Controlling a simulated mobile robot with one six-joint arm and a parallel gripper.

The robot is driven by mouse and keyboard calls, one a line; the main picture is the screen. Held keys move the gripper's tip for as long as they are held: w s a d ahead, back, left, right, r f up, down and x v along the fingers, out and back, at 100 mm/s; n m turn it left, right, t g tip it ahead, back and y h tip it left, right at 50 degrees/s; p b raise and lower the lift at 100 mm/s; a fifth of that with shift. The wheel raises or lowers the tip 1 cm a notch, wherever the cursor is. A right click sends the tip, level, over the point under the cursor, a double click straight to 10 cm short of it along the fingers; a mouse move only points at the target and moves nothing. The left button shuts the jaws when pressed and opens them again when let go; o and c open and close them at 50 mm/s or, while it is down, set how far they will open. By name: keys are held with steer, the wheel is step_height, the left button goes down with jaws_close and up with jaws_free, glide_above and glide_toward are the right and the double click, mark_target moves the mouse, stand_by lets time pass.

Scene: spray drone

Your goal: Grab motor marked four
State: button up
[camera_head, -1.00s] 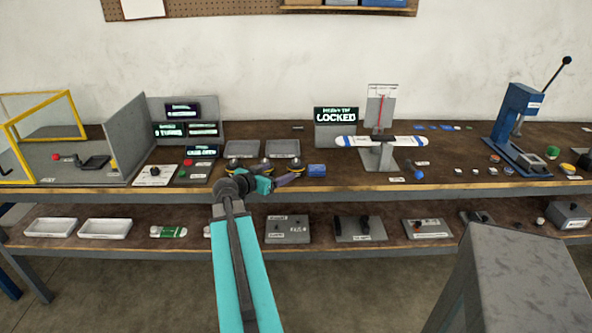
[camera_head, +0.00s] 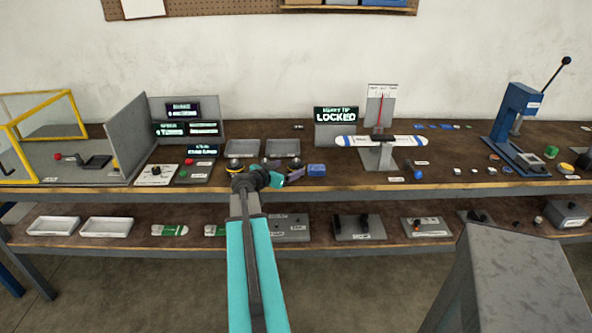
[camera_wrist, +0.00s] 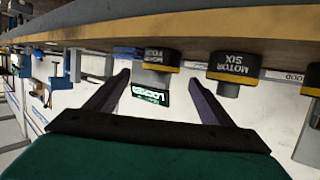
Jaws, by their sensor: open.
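Motor four (camera_wrist: 158,58) is a short dark cylinder with a yellow band and an upside-down label in the wrist view. It stands on the bench edge, ahead of and between the fingers of my gripper (camera_wrist: 160,80), with nothing held. Motor six (camera_wrist: 236,68) is beside it to the right, outside the fingers. In the head view, my gripper (camera_head: 290,183) is at the bench's front edge. A motor (camera_head: 294,163) shows just behind it, likely motor four; its label is too small to read there. Another motor (camera_head: 235,165) stands to the left.
A blue block (camera_head: 317,170) sits just right of my gripper. Grey trays (camera_head: 282,147) and a "LOCKED" display (camera_head: 336,115) stand behind. A white propeller stand (camera_head: 381,142) is further right. The lower shelf (camera_head: 390,238) holds several fixtures.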

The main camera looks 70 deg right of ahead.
mark_target(294, 165)
steer(key=shift+d, duration=0.1)
steer(key=shift+p+x, duration=0.6)
steer(key=shift+x, duration=0.25)
steer(key=shift+p+x, duration=0.65)
steer(key=shift+x, duration=0.8)
steer(key=shift+d+f, duration=0.15)
steer(key=shift+f, duration=0.05)
steer(key=c, duration=1.6)
steer(key=shift+r, duration=0.2)
